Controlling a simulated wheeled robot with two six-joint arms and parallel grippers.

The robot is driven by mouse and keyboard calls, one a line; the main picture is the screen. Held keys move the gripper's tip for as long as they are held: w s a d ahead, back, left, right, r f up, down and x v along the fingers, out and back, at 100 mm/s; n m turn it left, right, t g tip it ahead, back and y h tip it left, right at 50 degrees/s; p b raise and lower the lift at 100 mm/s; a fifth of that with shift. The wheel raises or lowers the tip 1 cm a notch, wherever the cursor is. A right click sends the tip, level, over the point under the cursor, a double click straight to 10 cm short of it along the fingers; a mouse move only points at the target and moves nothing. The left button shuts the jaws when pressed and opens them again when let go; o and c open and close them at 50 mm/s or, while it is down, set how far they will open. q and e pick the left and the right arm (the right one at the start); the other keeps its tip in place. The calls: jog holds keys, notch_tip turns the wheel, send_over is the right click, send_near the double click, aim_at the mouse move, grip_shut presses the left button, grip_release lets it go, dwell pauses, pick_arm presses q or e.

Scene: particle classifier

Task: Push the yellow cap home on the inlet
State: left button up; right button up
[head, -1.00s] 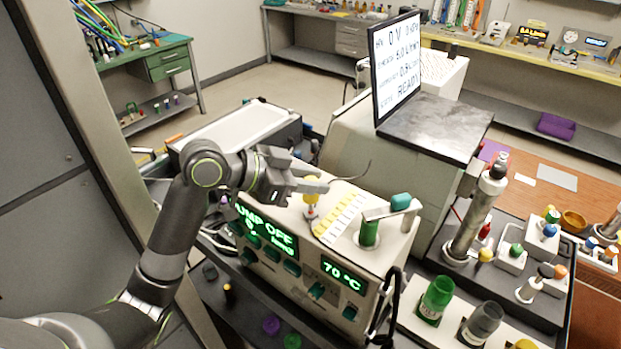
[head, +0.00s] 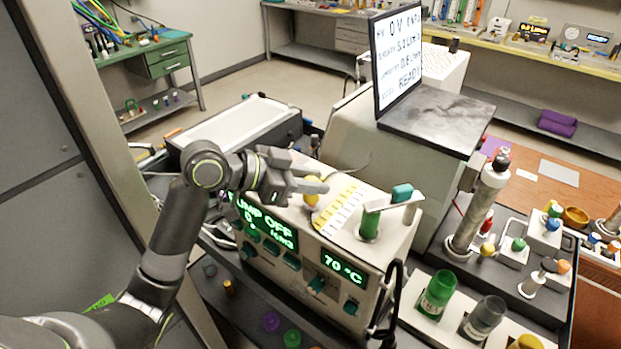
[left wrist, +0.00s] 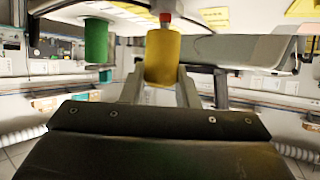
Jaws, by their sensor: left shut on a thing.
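The yellow cap (head: 312,193) is between the fingers of my left gripper (head: 318,187), over the top of the bench unit with the "PUMP OFF" display. The fingers are shut on the cap, which also shows in the left wrist view (left wrist: 162,56). There a small red-and-white inlet tip (left wrist: 165,18) meets the far end of the cap. In the head view the cap sits low over the inlet, whose stem is mostly hidden. I cannot tell whether the cap is fully seated. My right gripper is not in view.
A green cylinder (head: 369,226) with a teal-knobbed arm stands right of the cap on the same unit. A yellow-and-white strip panel (head: 340,210) lies between them. A thin dark wire arches behind the gripper. The monitor (head: 398,62) stands farther back.

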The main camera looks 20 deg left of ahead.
pick_arm(q)
jog(key=shift+f, duration=0.35)
jog(key=shift+f+b, duration=0.35)
jog(key=shift+f, duration=0.1)
jog(key=o, duration=1)
jog(key=shift+a, duration=0.1)
jog(key=shift+s+a+r+p, duration=0.15)
jog(key=shift+a+r+p, duration=0.05)
jog(key=shift+r+p, duration=0.1)
jog(key=shift+p+v, duration=5.4)
jog(key=shift+v, duration=2.95)
